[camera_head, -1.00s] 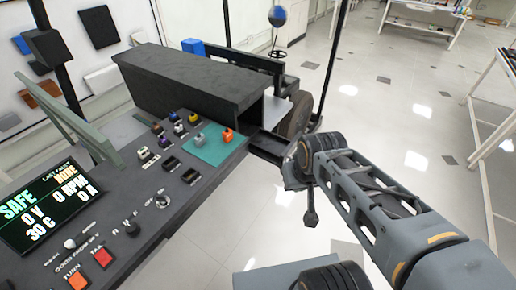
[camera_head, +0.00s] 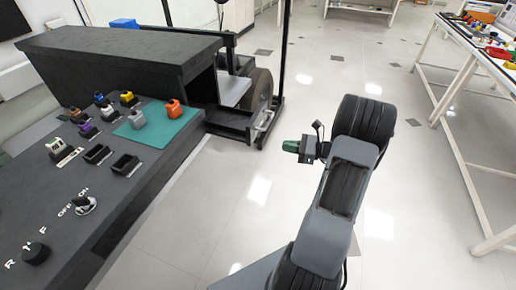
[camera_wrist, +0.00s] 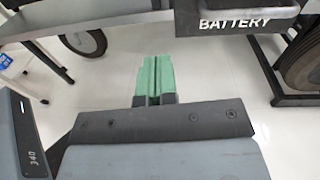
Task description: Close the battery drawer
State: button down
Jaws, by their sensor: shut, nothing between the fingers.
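The battery drawer (camera_head: 232,121) is a dark tray that sticks out at the right end of the long black housing in the head view. A pale metal handle shows at its outer end. In the wrist view, its dark front panel (camera_wrist: 245,22) is lettered BATTERY and lies at the top right, cut off by the picture edge. My gripper (camera_head: 289,146), with green fingertips, is to the right of the drawer in the head view, apart from it. In the wrist view, the green fingers (camera_wrist: 152,62) are together and empty, below and left of the lettered panel.
A black wheel (camera_head: 262,95) and a dark frame post stand beside the drawer. A white table (camera_head: 468,50) stands at the right.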

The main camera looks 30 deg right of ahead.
jog(key=d+f+m+t, duration=0.1)
jog(key=b, duration=0.3)
send_near(251, 137)
jog(key=shift+h, duration=0.3)
jog(key=x, duration=0.7)
jog(key=shift+a+r, duration=0.2)
jog(key=shift+a, duration=0.1)
jog(key=shift+w, duration=0.1)
